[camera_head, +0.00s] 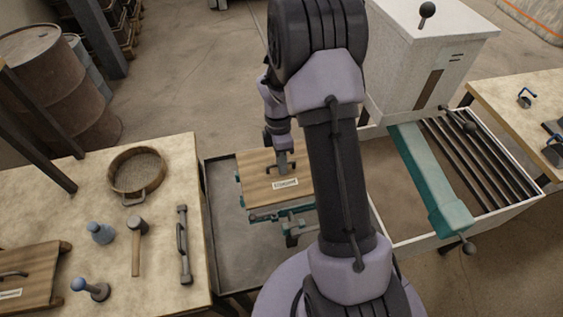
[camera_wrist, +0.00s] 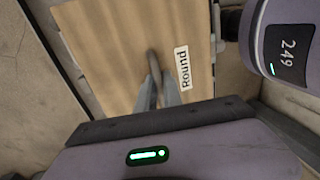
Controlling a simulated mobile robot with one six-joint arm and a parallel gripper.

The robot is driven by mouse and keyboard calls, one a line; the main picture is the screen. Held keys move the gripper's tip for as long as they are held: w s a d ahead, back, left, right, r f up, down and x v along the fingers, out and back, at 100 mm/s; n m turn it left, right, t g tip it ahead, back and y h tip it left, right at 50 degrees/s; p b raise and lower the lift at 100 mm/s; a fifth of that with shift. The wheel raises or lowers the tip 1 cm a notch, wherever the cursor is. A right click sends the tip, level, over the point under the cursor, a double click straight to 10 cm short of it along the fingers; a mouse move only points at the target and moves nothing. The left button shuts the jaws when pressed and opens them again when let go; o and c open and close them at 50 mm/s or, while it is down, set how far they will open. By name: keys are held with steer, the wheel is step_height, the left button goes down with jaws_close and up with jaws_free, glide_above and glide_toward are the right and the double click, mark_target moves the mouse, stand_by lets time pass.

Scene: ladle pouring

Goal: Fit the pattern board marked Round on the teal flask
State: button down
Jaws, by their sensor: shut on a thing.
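The pattern board (camera_head: 262,181) is a flat wooden board with a white label, which reads "Round" in the wrist view (camera_wrist: 110,45). A dark handle (camera_wrist: 152,60) stands at its middle. My gripper (camera_head: 284,165) is shut on this handle; its fingers also show in the wrist view (camera_wrist: 155,92). The teal flask (camera_head: 283,215) shows only as teal edges and frame parts at the board's left and front. The board is over it and hides its top; I cannot tell whether the two touch.
The flask stands in a grey tray (camera_head: 228,262). The left table (camera_head: 45,213) holds another labelled board (camera_head: 38,265), a sieve (camera_head: 138,172), a mallet (camera_head: 137,238) and small tools. At right are a white hopper (camera_head: 425,55) and a railed box (camera_head: 515,203) with a teal bar (camera_head: 428,180).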

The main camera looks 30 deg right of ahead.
steer(key=shift+f, duration=0.15)
stand_by(0.5)
steer(key=shift+f+b, duration=1.35)
steer(key=shift+f, duration=0.8)
steer(key=shift+f, duration=0.1)
steer(key=c, duration=1.4)
jaws_free()
steer(key=shift+o, duration=0.2)
steer(key=o, duration=0.5)
